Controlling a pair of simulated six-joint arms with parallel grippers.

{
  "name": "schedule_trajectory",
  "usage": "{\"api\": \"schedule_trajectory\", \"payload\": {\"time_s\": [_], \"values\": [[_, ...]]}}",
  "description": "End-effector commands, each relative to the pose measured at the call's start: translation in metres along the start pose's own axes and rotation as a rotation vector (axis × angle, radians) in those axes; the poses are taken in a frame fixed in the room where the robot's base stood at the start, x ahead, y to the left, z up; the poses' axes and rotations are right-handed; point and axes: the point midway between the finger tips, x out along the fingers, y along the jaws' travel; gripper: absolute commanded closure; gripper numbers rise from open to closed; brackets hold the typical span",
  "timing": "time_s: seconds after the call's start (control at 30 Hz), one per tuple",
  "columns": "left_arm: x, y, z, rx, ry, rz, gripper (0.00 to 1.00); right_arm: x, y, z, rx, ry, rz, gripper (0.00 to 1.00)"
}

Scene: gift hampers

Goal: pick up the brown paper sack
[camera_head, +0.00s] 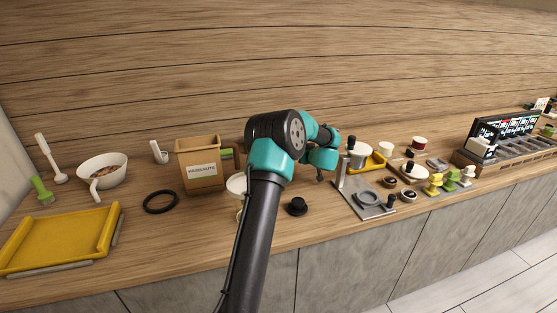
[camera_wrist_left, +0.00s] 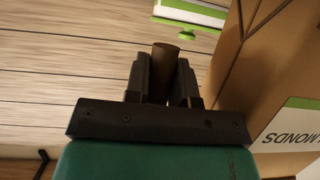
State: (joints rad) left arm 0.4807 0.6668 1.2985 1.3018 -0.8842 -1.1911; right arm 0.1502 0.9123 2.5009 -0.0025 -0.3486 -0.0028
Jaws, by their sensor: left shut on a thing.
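In the left wrist view a brown cardboard-like container (camera_wrist_left: 277,75) with a label ending in MONDS fills the right side. My left gripper (camera_wrist_left: 162,78) is shut on a dark brown, round-ended thing (camera_wrist_left: 166,52) beside that container. I cannot tell what the held thing is. The gripper's fingertips do not show in the head view. My right gripper is not in view.
A yellow tray (camera_head: 60,240), a white bowl (camera_head: 103,171) and a black ring (camera_head: 160,202) lie on the left of the counter. A black knobbed piece (camera_head: 297,206) and a grey stand (camera_head: 367,201) are right of my arm. A green-and-white item (camera_wrist_left: 188,13) shows in the wrist view.

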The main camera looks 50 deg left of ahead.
Motion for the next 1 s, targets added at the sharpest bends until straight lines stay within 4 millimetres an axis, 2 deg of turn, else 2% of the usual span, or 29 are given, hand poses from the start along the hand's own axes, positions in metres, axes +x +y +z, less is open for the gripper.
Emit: {"api": "schedule_trajectory", "payload": {"time_s": [0.53,1.0], "values": [[-0.003,0.000,-0.008,-0.001,0.002,0.000,1.00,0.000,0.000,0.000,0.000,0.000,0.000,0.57],[-0.017,0.000,-0.041,-0.002,0.002,0.001,1.00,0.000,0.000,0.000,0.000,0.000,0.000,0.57]]}}
